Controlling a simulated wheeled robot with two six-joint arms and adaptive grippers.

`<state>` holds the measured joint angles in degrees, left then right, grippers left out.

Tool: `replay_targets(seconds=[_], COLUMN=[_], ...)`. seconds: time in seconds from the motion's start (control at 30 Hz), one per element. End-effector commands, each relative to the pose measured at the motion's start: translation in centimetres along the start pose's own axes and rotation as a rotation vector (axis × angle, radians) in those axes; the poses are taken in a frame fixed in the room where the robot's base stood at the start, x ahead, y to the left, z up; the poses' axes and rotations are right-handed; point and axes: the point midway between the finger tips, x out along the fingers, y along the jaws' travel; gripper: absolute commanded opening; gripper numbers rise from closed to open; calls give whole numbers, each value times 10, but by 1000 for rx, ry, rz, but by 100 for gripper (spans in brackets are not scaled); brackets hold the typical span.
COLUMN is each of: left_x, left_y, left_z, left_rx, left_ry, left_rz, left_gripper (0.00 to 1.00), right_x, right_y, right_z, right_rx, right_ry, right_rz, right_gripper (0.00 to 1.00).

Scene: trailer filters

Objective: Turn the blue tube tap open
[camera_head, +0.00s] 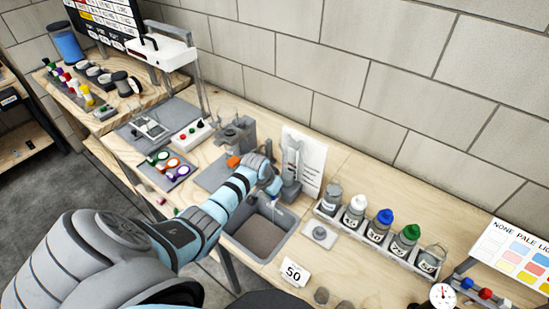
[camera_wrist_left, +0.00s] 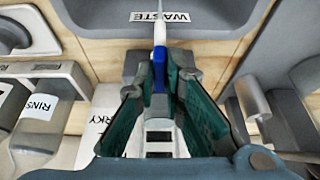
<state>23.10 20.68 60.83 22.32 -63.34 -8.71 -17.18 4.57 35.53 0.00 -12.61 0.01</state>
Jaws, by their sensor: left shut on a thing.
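The blue tube tap (camera_wrist_left: 159,70) shows in the left wrist view as a small blue piece with a white tube (camera_wrist_left: 160,32) running from it towards the WASTE label. My left gripper (camera_wrist_left: 160,78) has its green-padded fingers on both sides of the tap and is shut on it. In the head view my left arm reaches over the bench and the left gripper (camera_head: 270,185) is at the grey stand (camera_head: 292,165), above the back edge of the sink (camera_head: 240,243). The arm hides much of the tap there. My right gripper is not in view.
A rack (camera_head: 380,246) of capped bottles stands right of the sink. A card marked 50 (camera_head: 293,273) is in front. A grey fixture (camera_head: 236,134) and a tray of coloured rolls (camera_head: 169,168) are to the left. A printed sheet (camera_head: 310,160) stands behind.

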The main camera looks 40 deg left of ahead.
Motion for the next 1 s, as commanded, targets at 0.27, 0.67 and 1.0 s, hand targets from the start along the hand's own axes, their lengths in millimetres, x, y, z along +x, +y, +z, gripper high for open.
replay_targets(seconds=[0.27,0.67,1.0], left_x=[0,-52,-118], left_y=[0,-1,0], left_z=[0,-1,0], left_rx=[-1,3,-1], left_ry=[0,4,-1], left_rz=[1,-1,1], left_gripper=[18,18,18], right_x=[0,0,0], right_y=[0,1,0], right_z=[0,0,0], right_rx=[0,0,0], right_ry=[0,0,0], right_rz=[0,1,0], right_gripper=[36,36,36])
